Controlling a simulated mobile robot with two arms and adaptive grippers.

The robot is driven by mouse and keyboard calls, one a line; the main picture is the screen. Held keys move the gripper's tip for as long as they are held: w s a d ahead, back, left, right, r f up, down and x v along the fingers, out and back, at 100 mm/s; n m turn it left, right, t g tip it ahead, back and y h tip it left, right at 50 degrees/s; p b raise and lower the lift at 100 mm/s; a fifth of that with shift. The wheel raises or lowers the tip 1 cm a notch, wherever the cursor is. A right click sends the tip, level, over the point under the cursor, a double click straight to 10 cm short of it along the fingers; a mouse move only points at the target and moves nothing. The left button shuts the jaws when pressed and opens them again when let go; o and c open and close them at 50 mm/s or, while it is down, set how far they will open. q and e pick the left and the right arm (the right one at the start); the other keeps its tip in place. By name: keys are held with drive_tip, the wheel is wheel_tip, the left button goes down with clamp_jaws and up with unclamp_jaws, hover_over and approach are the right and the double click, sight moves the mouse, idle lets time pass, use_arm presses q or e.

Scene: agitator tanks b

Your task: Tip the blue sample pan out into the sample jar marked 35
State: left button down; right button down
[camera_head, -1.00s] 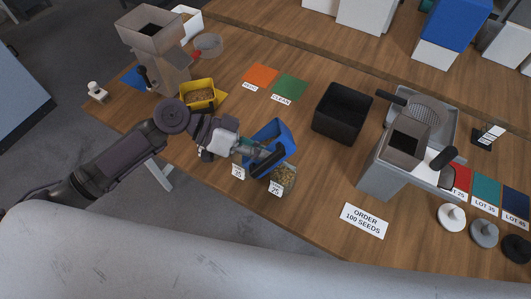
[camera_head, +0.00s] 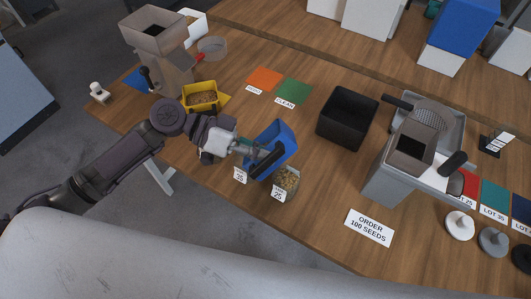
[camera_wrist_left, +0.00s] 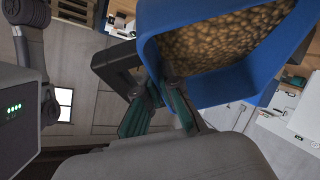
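My left gripper (camera_head: 257,154) is shut on the blue sample pan (camera_head: 284,134) and holds it tilted above the near edge of the table. In the left wrist view the fingers (camera_wrist_left: 165,105) grip the near side of the blue pan (camera_wrist_left: 225,88), and many tan seeds (camera_wrist_left: 220,40) lie inside it. The jar marked 35 shows mainly by its white label (camera_head: 239,175), below the gripper; its body is largely hidden by the gripper and pan. The jar marked 25 (camera_head: 287,180), with seeds in it, stands just right of it, close under the pan. My right gripper is out of view.
A yellow pan of seeds (camera_head: 201,109) stands left, by a grey hopper machine (camera_head: 165,65). A black bin (camera_head: 348,142) stands right of the blue pan. Another machine (camera_head: 402,166) and a metal tray are farther right. An order card (camera_head: 369,228) lies near the front edge.

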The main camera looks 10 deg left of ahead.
use_arm(q)
drive_tip(key=shift+w+a+h+b, duration=0.1)
drive_tip(key=shift+a+h+b, duration=0.1)
drive_tip(key=shift+h+b, duration=0.35)
drive_tip(key=shift+a+r, duration=0.1)
drive_tip(key=shift+a+b, duration=0.15)
drive_tip(key=shift+b, duration=0.6)
drive_tip(key=shift+w+a+h+b, duration=0.2)
drive_tip(key=shift+h+b, duration=0.15)
drive_tip(key=shift+b, duration=0.25)
drive_tip(key=shift+r, duration=0.1)
drive_tip(key=shift+a, duration=0.1)
drive_tip(key=shift+n, duration=0.3)
